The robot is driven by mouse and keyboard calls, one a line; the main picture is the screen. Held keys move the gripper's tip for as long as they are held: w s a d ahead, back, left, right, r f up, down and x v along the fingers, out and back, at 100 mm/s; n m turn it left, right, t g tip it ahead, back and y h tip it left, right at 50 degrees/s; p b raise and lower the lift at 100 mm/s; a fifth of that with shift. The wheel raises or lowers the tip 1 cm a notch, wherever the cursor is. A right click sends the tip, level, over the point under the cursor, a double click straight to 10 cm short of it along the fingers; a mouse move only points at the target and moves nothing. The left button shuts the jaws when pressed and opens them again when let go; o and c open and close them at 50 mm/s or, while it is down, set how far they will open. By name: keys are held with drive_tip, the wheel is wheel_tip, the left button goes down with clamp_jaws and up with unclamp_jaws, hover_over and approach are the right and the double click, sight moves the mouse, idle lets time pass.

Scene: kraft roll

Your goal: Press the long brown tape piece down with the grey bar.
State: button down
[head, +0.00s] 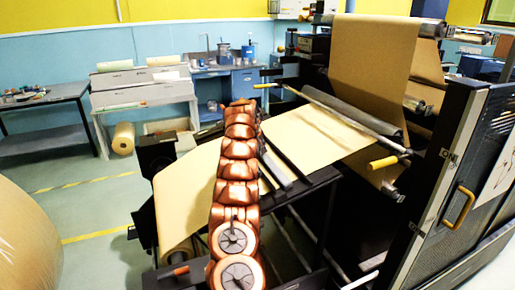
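A shorter dark bar (287,161) crosses the flat paper web (315,142) right beside my arm. I cannot tell for certain which is the task's grey bar. I cannot make out a separate long brown tape piece against the similarly coloured paper. My copper-coloured segmented arm rises from the bottom and covers part of the web. My gripper does not show; the arm's far end points away from the camera.
The black machine frame and a side panel with a yellow handle (459,208) stand at right. A large wrapped roll (25,240) stands at lower left. A grey table (45,120), a white bench (140,95) and a blue workbench (232,80) are behind.

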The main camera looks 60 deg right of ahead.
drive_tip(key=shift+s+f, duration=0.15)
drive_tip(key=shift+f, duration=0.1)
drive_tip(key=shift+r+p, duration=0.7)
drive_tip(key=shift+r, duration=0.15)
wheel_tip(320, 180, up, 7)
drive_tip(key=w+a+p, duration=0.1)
drive_tip(key=p, duration=0.4)
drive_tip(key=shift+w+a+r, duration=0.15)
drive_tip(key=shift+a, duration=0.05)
